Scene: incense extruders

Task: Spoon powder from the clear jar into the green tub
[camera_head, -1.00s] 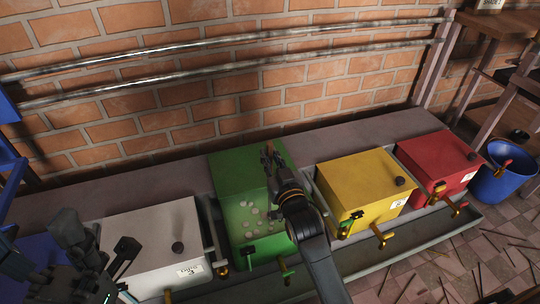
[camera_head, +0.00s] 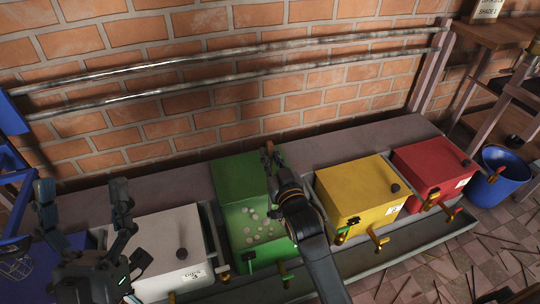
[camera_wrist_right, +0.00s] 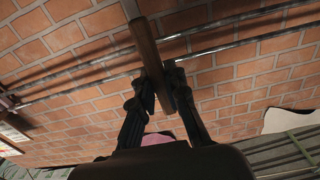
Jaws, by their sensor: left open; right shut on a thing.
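The green tub (camera_head: 236,178) stands in the middle of the row in the head view. Several pale round pieces (camera_head: 252,222) show on its inside or floor. My right gripper (camera_head: 268,154) is over the tub's right side and is shut on a brown wooden handle, which the right wrist view shows as a rod (camera_wrist_right: 150,62) between the fingers. The handle's far end and any spoon bowl are hidden. My left gripper (camera_head: 84,195) is open and empty, fingers up, left of the white box. I cannot make out the clear jar.
A white box (camera_head: 165,235) is left of the tub, and yellow (camera_head: 352,185) and red (camera_head: 430,165) boxes are right of it. Brass taps (camera_head: 378,240) stick out in front. A blue bucket (camera_head: 502,175) stands far right. Metal pipes (camera_head: 240,50) run along the brick wall.

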